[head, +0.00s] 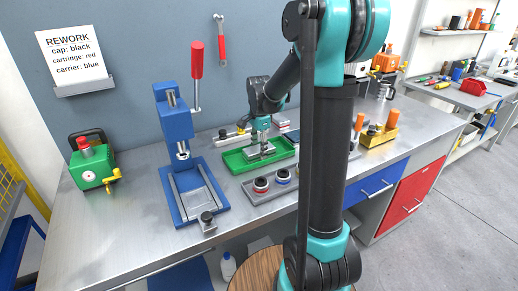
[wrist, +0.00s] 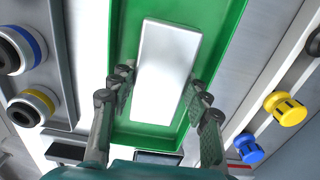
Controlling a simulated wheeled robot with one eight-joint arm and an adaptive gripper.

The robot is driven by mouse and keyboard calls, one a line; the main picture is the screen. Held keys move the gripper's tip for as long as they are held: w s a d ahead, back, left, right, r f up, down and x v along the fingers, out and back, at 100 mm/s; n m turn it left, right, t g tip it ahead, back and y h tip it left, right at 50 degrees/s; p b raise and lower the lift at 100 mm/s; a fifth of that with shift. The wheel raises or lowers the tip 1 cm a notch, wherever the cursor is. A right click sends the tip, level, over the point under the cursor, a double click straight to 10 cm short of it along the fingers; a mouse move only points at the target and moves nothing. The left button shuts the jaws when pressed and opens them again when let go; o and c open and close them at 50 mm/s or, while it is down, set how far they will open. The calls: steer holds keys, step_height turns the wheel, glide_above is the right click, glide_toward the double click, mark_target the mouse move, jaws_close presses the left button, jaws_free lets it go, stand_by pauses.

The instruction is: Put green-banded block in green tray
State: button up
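The green tray (head: 236,164) lies on the bench in the head view and fills the middle of the wrist view (wrist: 210,22). A pale grey-white block (wrist: 165,70) lies lengthwise over the tray floor; it also shows in the head view (head: 261,150). No green band can be made out on its visible face. My gripper (wrist: 158,90) is over the tray, with one finger on each side of the block's near part. The fingers are wide apart, with a narrow green gap seen beside the block. In the head view my gripper (head: 262,137) points down at the block.
A grey carrier with dark round parts (head: 271,186) lies in front of the tray. A blue press (head: 178,135) stands to the left, with a green box (head: 92,165) farther left. A yellow bin (head: 378,137) is at the right. Bare bench lies at front left.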

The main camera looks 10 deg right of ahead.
mark_target(259, 148)
steer(key=o, duration=0.4)
steer(key=shift+o, duration=0.2)
steer(key=shift+r, duration=0.1)
step_height(259, 148, up, 12)
stand_by(0.5)
